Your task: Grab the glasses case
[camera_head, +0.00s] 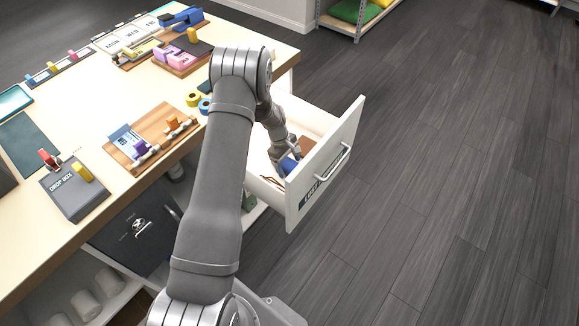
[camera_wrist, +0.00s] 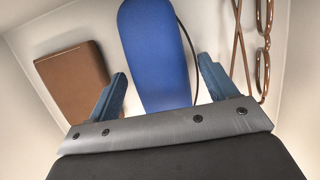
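A blue, elongated, rounded case (camera_wrist: 155,50), which looks like the glasses case, lies in the open drawer (camera_head: 325,165). In the wrist view it runs up from between my fingers to the top edge. My gripper (camera_wrist: 163,72) is open, with one blue-grey finger on each side of the case and a gap at both sides. Its near end is hidden behind the gripper body. In the head view a small part of the blue case (camera_head: 289,164) shows beside my gripper, and my arm covers part of the drawer.
A brown wallet-like item (camera_wrist: 72,82) lies left of the case in the wrist view. Brown-framed glasses (camera_wrist: 263,45) and a thin dark cord (camera_wrist: 188,40) lie to its right. The drawer walls are close around. The desk (camera_head: 70,100) holds several small items.

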